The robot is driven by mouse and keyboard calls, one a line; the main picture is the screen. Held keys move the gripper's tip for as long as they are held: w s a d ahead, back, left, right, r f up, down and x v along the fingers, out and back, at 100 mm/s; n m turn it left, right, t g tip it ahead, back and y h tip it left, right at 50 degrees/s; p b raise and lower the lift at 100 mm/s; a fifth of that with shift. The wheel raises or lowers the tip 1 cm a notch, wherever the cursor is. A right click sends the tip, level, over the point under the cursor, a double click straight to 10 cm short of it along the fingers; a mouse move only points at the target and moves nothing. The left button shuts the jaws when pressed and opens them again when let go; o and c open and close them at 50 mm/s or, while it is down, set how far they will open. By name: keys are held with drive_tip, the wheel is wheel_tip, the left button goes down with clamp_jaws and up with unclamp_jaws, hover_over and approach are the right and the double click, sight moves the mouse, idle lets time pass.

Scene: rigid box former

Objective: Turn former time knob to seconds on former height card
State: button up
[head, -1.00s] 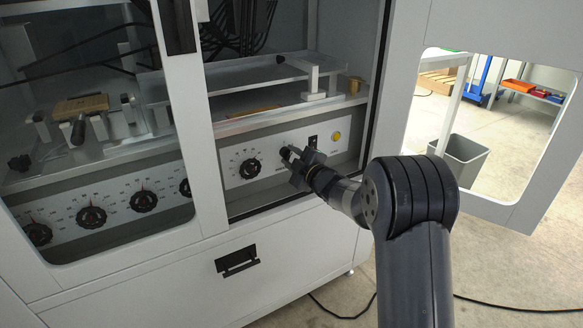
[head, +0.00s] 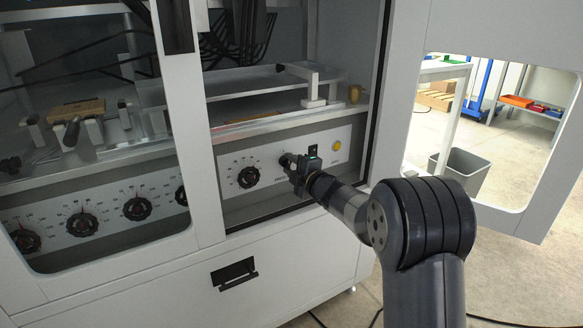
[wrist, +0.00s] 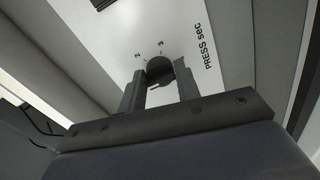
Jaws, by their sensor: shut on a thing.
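My gripper (head: 290,163) reaches through the open front of the machine to the white control panel. In the wrist view its two fingers (wrist: 158,90) are shut on a dark round knob (wrist: 159,66), one finger on each side. The panel around this knob reads "PRESS sec", with the marks 2 and 3 beside it. The knob's pointer is hidden, so its setting cannot be told. In the head view the gripper hides most of the knob. I cannot make out a height card in either view.
A black dial (head: 248,177) with a printed scale sits just left of my gripper. A yellow button (head: 337,145) and a black switch (head: 312,151) are to the right. The frame post (head: 185,120) and the open door (head: 480,130) flank the opening.

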drive_tip(key=shift+r, duration=0.15)
drive_tip(key=o, duration=0.9)
drive_tip(key=shift+o, duration=0.2)
drive_tip(key=p+v, duration=0.2)
drive_tip(key=v, duration=0.9)
drive_tip(key=shift+w+a, duration=0.1)
drive_tip(key=b+x, duration=0.1)
drive_tip(key=x, duration=0.9)
drive_tip(key=shift+w+a+b, duration=0.2)
drive_tip(key=shift+w+b, duration=0.1)
drive_tip(key=shift+b, duration=0.1)
